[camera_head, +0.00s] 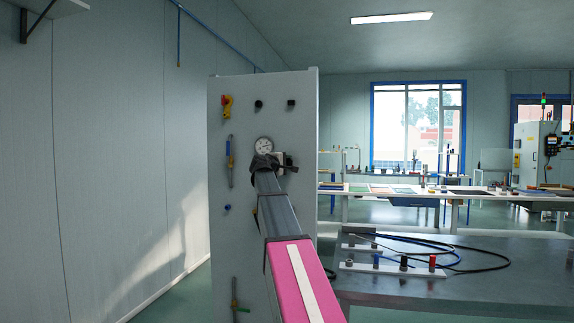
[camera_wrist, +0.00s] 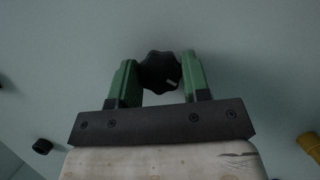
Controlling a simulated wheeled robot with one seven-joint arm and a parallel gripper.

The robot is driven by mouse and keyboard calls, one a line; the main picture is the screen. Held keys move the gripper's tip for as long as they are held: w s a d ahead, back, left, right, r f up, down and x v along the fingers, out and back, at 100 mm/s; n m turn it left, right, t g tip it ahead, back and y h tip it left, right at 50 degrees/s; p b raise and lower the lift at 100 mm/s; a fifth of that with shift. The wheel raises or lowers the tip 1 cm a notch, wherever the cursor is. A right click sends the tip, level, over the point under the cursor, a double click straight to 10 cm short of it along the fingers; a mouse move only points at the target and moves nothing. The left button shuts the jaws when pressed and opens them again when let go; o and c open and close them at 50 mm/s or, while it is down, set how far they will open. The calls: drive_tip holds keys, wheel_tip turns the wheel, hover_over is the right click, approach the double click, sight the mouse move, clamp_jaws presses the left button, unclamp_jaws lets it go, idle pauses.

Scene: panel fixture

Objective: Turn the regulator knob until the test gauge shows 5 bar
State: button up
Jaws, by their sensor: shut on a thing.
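The regulator knob (camera_wrist: 160,72) is black and lobed, with a pale mark on its lower right, in the wrist view. My gripper (camera_wrist: 160,75) has its two green fingers on either side of the knob, shut on it. In the head view my arm reaches up to the grey panel (camera_head: 232,170), and the knob is hidden behind my wrist there. A round white gauge (camera_head: 264,145) sits on the panel just above my wrist. Its needle is too small to read.
The panel also carries a yellow and red switch (camera_head: 227,106), dark buttons (camera_head: 258,104) and a yellow-handled valve (camera_head: 230,160) on the left. A grey table (camera_head: 440,285) with cables and small fittings stands to the right. A wall is on the left.

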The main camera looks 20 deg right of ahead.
drive_tip(key=o, duration=0.9)
drive_tip(key=v, duration=1.1)
drive_tip(key=s+a+f+m+g+y, duration=0.1)
drive_tip(key=s+a+f+y, duration=0.15)
drive_tip(key=f, duration=1.15)
drive_tip(key=s+a+f+m+g+y, duration=0.1)
drive_tip(key=s+f+g+y, duration=0.15)
drive_tip(key=f, duration=1.05)
drive_tip(key=s+a+f+m+g+y, duration=0.1)
drive_tip(key=s+f+y, duration=0.15)
drive_tip(key=f, duration=1.15)
drive_tip(key=s+a+f+m+g+y, duration=0.1)
drive_tip(key=s+a+f+y, duration=0.1)
drive_tip(key=s+f, duration=0.5)
drive_tip(key=s+a+f+m+g+y, duration=0.1)
drive_tip(key=s+a+f+g+y, duration=0.1)
drive_tip(key=s+f, duration=0.4)
drive_tip(key=s+a+f+m+g+y, duration=0.2)
drive_tip(key=s+a+f, duration=0.3)
drive_tip(key=f, duration=0.7)
drive_tip(key=shift+s+a+f+g+y, duration=0.2)
drive_tip(key=shift+s+y, duration=0.25)
drive_tip(key=shift+s, duration=0.25)
drive_tip(key=shift+s+a+f+g+y, duration=0.15)
drive_tip(key=shift+s+y, duration=0.25)
drive_tip(key=shift+s, duration=0.3)
